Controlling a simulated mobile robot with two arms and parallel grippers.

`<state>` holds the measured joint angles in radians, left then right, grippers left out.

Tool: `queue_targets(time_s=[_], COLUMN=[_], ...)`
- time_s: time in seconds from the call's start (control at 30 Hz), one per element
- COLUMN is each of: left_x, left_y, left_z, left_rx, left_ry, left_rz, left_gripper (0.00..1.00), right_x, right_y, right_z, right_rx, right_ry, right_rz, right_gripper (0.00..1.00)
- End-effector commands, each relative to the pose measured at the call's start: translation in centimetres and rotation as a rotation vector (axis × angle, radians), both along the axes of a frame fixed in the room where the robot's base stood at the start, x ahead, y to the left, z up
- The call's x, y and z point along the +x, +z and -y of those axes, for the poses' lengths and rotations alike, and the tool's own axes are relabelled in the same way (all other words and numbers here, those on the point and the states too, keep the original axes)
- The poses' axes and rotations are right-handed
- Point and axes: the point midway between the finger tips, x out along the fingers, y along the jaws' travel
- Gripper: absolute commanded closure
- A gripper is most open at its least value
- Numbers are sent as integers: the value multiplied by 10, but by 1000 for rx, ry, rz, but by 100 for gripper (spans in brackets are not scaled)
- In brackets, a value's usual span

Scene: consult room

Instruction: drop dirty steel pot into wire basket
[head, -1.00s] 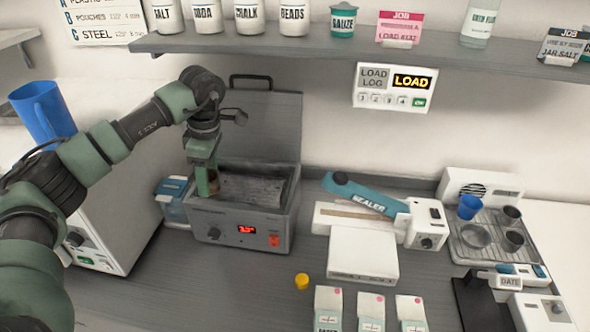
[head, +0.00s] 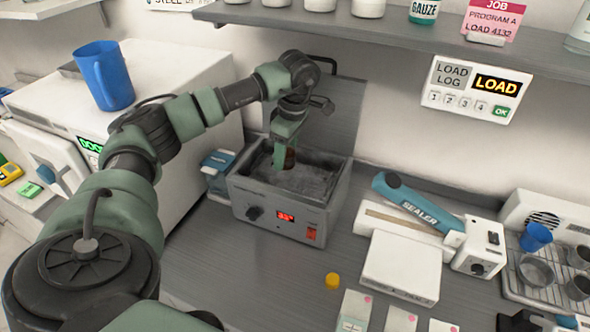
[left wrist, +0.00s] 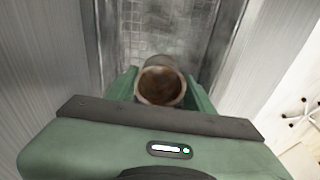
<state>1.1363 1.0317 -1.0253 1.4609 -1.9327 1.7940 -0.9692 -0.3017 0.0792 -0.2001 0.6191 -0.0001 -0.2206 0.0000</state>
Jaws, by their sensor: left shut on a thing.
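My left gripper (head: 284,160) reaches down over the open grey bath (head: 278,213) and is shut on the dirty steel pot (head: 290,159). In the left wrist view the pot (left wrist: 160,87) sits between the green fingers, its round mouth facing the camera and brown inside. The wire basket (head: 315,181) lies inside the bath; its mesh floor also shows in the left wrist view (left wrist: 165,35), beyond the pot. I cannot tell how far the pot is above the mesh. My right gripper is not in view.
The bath's raised lid (head: 327,115) stands behind it. A blue-lidded container (head: 217,173) is close on its left. A sealer (head: 418,204) and a white box (head: 402,266) stand to the right. A yellow cap (head: 332,281) lies in front. A shelf (head: 400,37) runs above.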

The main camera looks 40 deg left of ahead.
Motion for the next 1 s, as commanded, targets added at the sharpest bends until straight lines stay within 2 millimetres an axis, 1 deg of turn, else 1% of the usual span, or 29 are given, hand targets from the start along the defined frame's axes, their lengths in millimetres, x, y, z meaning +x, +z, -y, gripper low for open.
queue_targets(time_s=[0.03, 0.13, 0.43, 0.47, 0.5, 0.53, 0.87, 1.0], left_x=[0, 0, 0, 0, 0, 0, 0, -1], left_y=[-10, -16, -17, -17, -17, -17, -16, -9], left_z=[0, 0, 0, 0, 0, 0, 0, 1], left_rx=[0, 0, 1, 1, 1, 0, 1, 0], left_ry=[0, 0, 0, 0, 0, 0, 0, 0], left_rz=[0, 0, -1, -1, -1, -1, -1, -1], left_gripper=[88, 88, 88, 39, 28, 22, 22, 22], right_x=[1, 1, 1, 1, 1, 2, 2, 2], right_y=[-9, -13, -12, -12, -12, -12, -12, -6], right_z=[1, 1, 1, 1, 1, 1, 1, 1], right_rx=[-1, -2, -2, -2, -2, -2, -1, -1], right_ry=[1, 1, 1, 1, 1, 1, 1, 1], right_rz=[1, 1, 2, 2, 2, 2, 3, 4], right_gripper=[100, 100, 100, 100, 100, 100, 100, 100])
